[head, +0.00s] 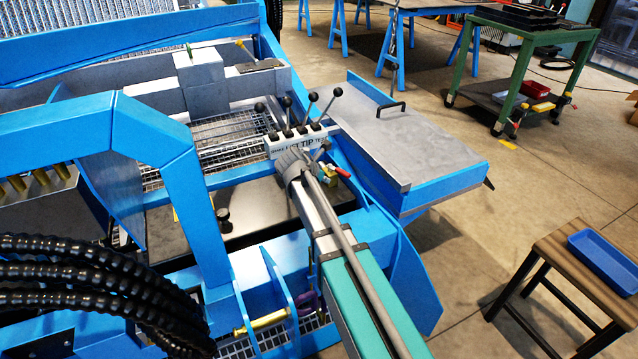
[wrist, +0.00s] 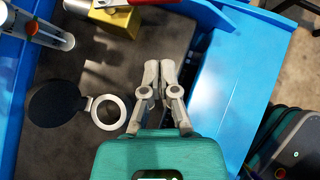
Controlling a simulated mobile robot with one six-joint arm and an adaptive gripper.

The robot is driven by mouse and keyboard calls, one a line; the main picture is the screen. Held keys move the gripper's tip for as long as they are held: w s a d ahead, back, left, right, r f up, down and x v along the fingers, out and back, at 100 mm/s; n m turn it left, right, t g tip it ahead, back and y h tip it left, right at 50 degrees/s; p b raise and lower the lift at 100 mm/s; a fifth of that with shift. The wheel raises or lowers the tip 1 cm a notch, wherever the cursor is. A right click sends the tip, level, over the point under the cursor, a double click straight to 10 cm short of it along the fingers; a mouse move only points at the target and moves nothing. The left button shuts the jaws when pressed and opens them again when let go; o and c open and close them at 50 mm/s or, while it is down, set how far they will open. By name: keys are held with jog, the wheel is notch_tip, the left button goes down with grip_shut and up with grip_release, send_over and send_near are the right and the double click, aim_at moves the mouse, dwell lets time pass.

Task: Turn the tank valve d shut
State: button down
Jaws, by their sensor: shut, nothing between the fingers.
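A valve with a yellow block body (wrist: 118,22) and a red lever (wrist: 130,2) stands at the top edge of the wrist view; part of it is cut off. No letter is readable on it. A red handle (head: 342,172) with yellow beneath it shows in the head view just right of my arm; I cannot tell whether it is the same valve. In the head view my arm hides the gripper.
A black disc (wrist: 55,103) and a pale ring (wrist: 108,112) lie left of my gripper. A clear tube (wrist: 40,30) is at upper left. A blue panel (wrist: 232,85) stands close on the right. A lever bank (head: 297,139) with several black knobs is beyond my arm.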

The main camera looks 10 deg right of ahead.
aim_at(339, 172)
jog(key=b+x, duration=0.2)
jog(key=x, duration=0.1)
jog(key=shift+f, duration=0.2)
jog(key=shift+w+d+r+p, duration=0.3)
jog(key=shift+w+d, duration=0.4)
jog(key=shift+d, duration=0.15)
jog(key=shift+w+d, duration=0.5)
jog(key=shift+d, duration=0.15)
jog(key=shift+a, duration=0.1)
